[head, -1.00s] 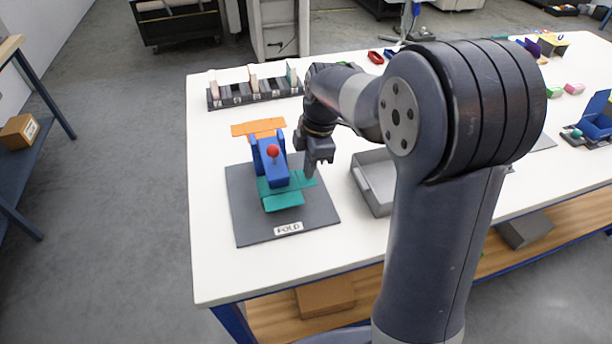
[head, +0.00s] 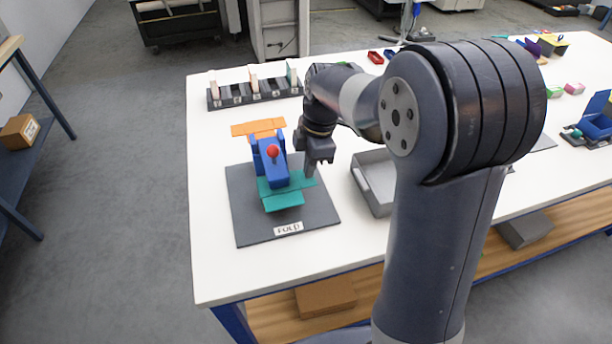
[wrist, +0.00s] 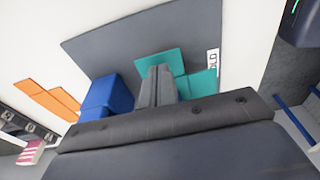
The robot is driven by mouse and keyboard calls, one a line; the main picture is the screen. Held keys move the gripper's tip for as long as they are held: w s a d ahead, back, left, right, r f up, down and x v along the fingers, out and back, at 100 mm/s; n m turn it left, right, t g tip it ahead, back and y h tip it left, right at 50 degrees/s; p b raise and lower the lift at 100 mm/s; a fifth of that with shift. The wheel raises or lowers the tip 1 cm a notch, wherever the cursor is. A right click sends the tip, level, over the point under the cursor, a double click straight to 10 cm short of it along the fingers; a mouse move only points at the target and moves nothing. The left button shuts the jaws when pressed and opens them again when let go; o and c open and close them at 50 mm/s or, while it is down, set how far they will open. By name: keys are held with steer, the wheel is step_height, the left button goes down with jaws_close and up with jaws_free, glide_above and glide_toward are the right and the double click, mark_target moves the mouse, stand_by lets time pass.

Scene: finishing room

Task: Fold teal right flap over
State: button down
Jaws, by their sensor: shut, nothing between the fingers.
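A flat teal piece (head: 284,200) lies on the grey mat marked FOLD, at the near side of a blue block (head: 271,168) with a red ball on top. Its right flap (head: 307,182) sticks out flat to the right. My gripper (head: 311,172) is shut and empty, pointing down just right of the blue block, by the flap's far edge. In the wrist view the shut fingers (wrist: 157,86) lie in front of the teal right flap (wrist: 160,60) and hide part of it. I cannot tell whether they touch it. The blue block (wrist: 107,96) shows beside them.
An orange flat piece (head: 258,128) lies at the far side of the blue block. A grey tray (head: 374,190) stands right of the mat (head: 245,220). A slotted rack (head: 250,92) stands behind. White table is clear left of the mat.

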stand_by(0.6)
steer(key=shift+d+f+b, duration=0.2)
steer(key=shift+f+b, duration=0.35)
steer(key=shift+f, duration=0.3)
steer(key=shift+f+b, duration=0.3)
steer(key=shift+f, duration=0.1)
steer(key=shift+a, duration=0.1)
